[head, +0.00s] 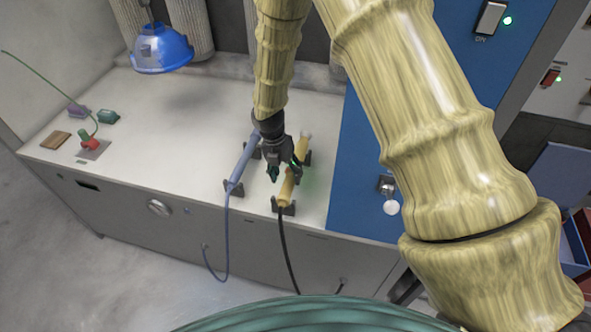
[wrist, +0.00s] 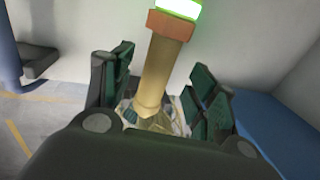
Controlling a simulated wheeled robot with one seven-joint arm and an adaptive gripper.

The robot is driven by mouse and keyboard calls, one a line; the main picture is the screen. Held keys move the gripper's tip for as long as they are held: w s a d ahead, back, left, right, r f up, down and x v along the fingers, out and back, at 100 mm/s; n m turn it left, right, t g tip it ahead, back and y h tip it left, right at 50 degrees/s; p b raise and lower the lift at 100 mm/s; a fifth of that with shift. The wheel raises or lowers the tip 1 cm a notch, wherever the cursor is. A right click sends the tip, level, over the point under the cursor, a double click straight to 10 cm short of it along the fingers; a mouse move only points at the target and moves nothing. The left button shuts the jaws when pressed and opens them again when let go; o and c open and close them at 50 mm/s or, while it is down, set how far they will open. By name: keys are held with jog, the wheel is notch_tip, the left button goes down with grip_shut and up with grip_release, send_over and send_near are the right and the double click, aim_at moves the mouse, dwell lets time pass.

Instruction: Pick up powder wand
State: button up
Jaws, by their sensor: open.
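A yellow wand (head: 288,185) with a black cable rests in dark cradles on the bench, right of centre in the head view. A blue wand (head: 241,165) with a blue cable rests in cradles to its left. No readable label tells which is the powder wand. My gripper (head: 285,172) is over the middle of the yellow wand, with fingers apart. In the wrist view the yellow wand (wrist: 158,75) runs between the open green finger pads of my gripper (wrist: 160,90), with visible gaps beside it. A brown collar and glowing green band show at its top.
A blue hood (head: 162,50) hangs over the bench (head: 165,115) at the back left. A blue panel (head: 360,165) stands close right of the yellow wand. A red-and-green item (head: 89,142) and small blocks sit at the far left. The bench's middle is clear.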

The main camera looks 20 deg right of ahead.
aim_at(288, 180)
jog(key=f, duration=0.1)
jog(key=f+b, duration=0.2)
jog(key=shift+d+f, duration=0.25)
jog(key=shift+f, duration=0.35)
jog(key=shift+s+r, duration=0.25)
jog(key=shift+r, duration=0.05)
jog(key=shift+w+f, duration=0.15)
jog(key=c, duration=1.2)
